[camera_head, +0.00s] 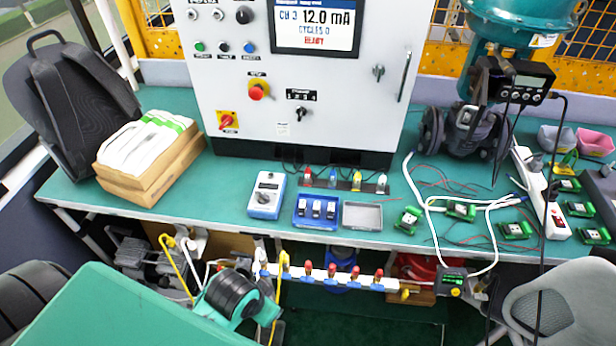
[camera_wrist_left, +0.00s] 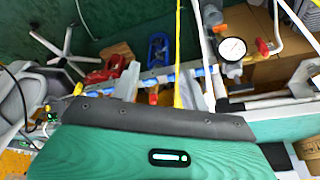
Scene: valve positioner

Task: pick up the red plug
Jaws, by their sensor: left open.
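The red plug (camera_head: 307,177) stands at the left end of a short row of coloured plugs at the back of the teal bench, close to the control cabinet. It is small in the head view, and I do not see it in the wrist view. My left gripper (camera_head: 228,250) is open, with its pale fingers spread apart in front of and below the bench's front edge. It is well to the left of the plug and apart from it. It also shows in the left wrist view (camera_wrist_left: 163,85), with nothing held between the fingers. My right gripper is not in view.
A blue-white tester (camera_head: 266,195), a blue tray (camera_head: 316,223) and a grey tray (camera_head: 362,215) lie in front of the plugs. The control cabinet (camera_head: 300,90) stands behind. A manifold with red handles (camera_head: 331,275) runs below the bench edge.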

